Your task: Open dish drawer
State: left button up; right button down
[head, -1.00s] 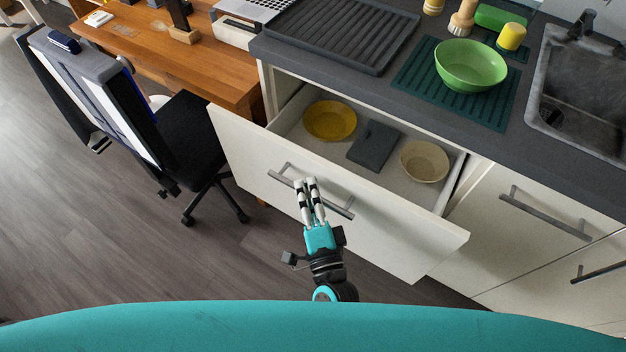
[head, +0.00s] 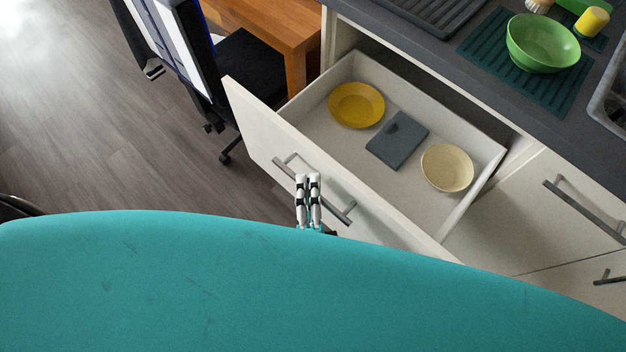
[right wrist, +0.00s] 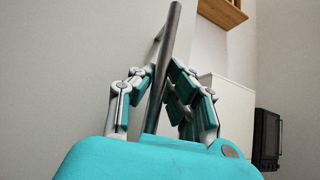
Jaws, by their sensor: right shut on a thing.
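The white dish drawer (head: 258,133) is pulled well out from under the counter in the head view. My right gripper (head: 308,180) is shut on this handle. In the right wrist view the fingers (right wrist: 160,85) close around the handle bar (right wrist: 165,55). My left gripper is in neither view.
A green bowl (head: 543,43) stands on a teal drying mat (head: 500,62) on the dark counter (head: 450,80). An office chair (head: 245,65) and wooden desk (head: 285,22) are at the left. More handled fronts (head: 585,212) are at the right. Floor (head: 95,140) is open at left.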

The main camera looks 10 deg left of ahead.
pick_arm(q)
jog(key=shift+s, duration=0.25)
pick_arm(e)
jog(key=shift+s+f, duration=0.1)
jog(key=shift+f, duration=0.3)
jog(key=c, duration=1.3)
grip_release()
jog(key=shift+c, duration=0.2)
jog(key=shift+r, duration=0.2)
jog(key=v, duration=0.7)
jog(key=shift+s, duration=0.15)
jog(key=shift+d, duration=0.1)
